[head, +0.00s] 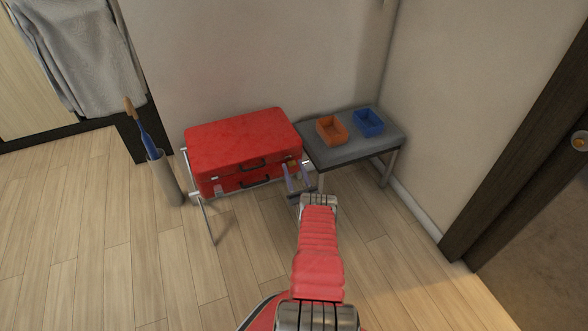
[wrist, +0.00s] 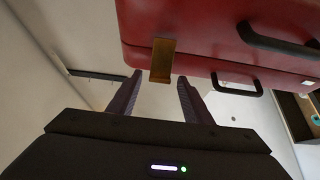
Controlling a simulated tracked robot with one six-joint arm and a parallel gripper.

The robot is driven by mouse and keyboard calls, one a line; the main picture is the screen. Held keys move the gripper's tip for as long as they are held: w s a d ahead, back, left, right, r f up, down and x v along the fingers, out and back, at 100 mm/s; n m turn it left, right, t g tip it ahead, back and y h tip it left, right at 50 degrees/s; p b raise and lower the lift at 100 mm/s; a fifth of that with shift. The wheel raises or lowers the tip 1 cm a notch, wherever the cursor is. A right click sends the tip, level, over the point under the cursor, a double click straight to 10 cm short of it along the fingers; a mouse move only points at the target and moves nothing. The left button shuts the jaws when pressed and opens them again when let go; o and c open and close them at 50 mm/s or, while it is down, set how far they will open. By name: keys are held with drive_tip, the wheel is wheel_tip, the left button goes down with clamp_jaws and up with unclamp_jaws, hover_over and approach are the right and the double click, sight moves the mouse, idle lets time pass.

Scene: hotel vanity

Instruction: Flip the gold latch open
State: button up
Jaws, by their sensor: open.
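The gold latch (wrist: 162,60) is a flat plate on the front of a red suitcase (wrist: 210,35), near its corner. In the wrist view it stands out between and just above the fingertips of my gripper (wrist: 160,80). My gripper is open, one finger on each side of the latch in the picture; I cannot tell whether either touches it. In the head view the red suitcase (head: 240,138) lies flat on a metal stand, and my gripper (head: 296,170) is at its front right corner. The latch is mostly hidden or too small there.
Black handles (wrist: 275,42) are on the suitcase front, right of the latch. A grey side table (head: 345,152) with an orange tray (head: 331,130) and a blue tray (head: 368,122) stands at right. Floor in front is clear.

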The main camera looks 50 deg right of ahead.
drive_tip(key=v, duration=1.3)
drive_tip(key=shift+s, duration=0.25)
drive_tip(key=shift+a, duration=0.1)
